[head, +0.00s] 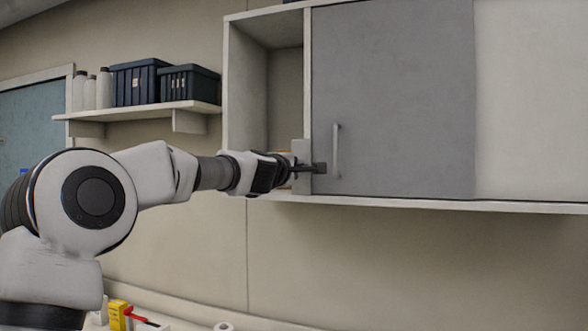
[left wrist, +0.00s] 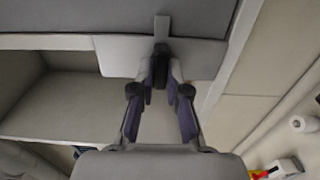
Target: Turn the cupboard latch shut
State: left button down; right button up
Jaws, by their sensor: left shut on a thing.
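The cupboard (head: 265,14) hangs on the wall, with a grey door (head: 400,90) closed over its middle and an open bay on its left. The latch (head: 319,168) is a small dark piece at the door's lower left edge, by a pale plate (head: 301,150). In the left wrist view the latch (left wrist: 161,28) shows as a bar reaching from a dark knob (left wrist: 160,68) onto the grey door. My left gripper (head: 296,170) is at the latch, its fingers (left wrist: 160,82) shut on the knob from both sides. The fingers partly hide the knob. My right gripper is not in view.
A vertical handle (head: 336,150) stands out from the door just right of the latch. A wall shelf (head: 150,111) at left holds dark crates (head: 188,82) and white bottles (head: 104,88). Small yellow and red items (head: 120,313) lie below. The wall under the cupboard is clear.

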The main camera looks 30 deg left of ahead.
pick_arm(q)
jog(key=c, duration=1.2)
grip_release()
jog(key=shift+o, duration=0.2)
jog(key=shift+w+d, duration=0.1)
jog(key=shift+w, duration=0.15)
jog(key=shift+s, duration=0.15)
